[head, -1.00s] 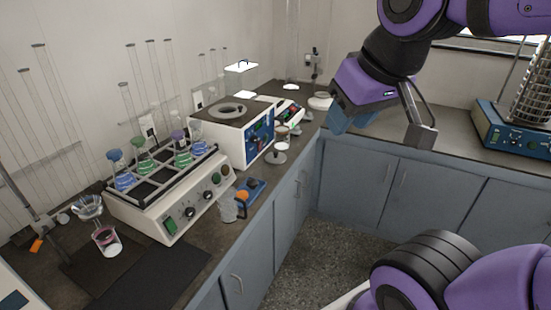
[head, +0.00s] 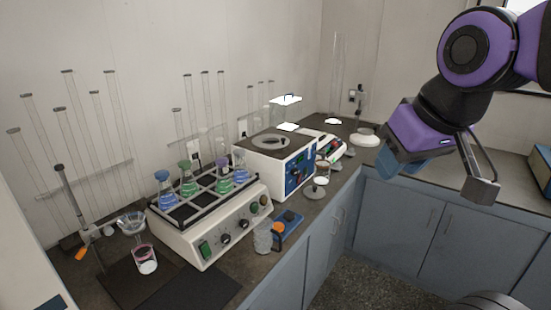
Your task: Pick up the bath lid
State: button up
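The bath lid appears to be the clear piece with a dark handle and bright white top (head: 285,100). It shows at the back of the white and blue bath (head: 262,154), which has a round opening in its top. I cannot tell whether the lid rests on the bath or stands behind it. My gripper (head: 432,176) hangs at the right of the picture, in front of the right-hand cabinets and well apart from the lid. Nothing is visibly held.
A white shaker (head: 221,226) with several coloured flasks stands on the left counter. A glass beaker (head: 263,237) and a small blue stand (head: 287,222) sit near the counter's front edge. Tall glass tubes line the back wall. The floor before the cabinets is clear.

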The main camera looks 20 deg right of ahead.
aim_at(312, 192)
jog(key=i+l+u, duration=0.3)
jog(key=l, duration=0.4)
jog(key=i+l+u, duration=0.25)
jog(key=l, duration=0.45)
jog(key=l+u, duration=0.3)
jog(key=l, duration=0.4)
jog(key=l+u, duration=0.3)
jog(key=l, duration=0.5)
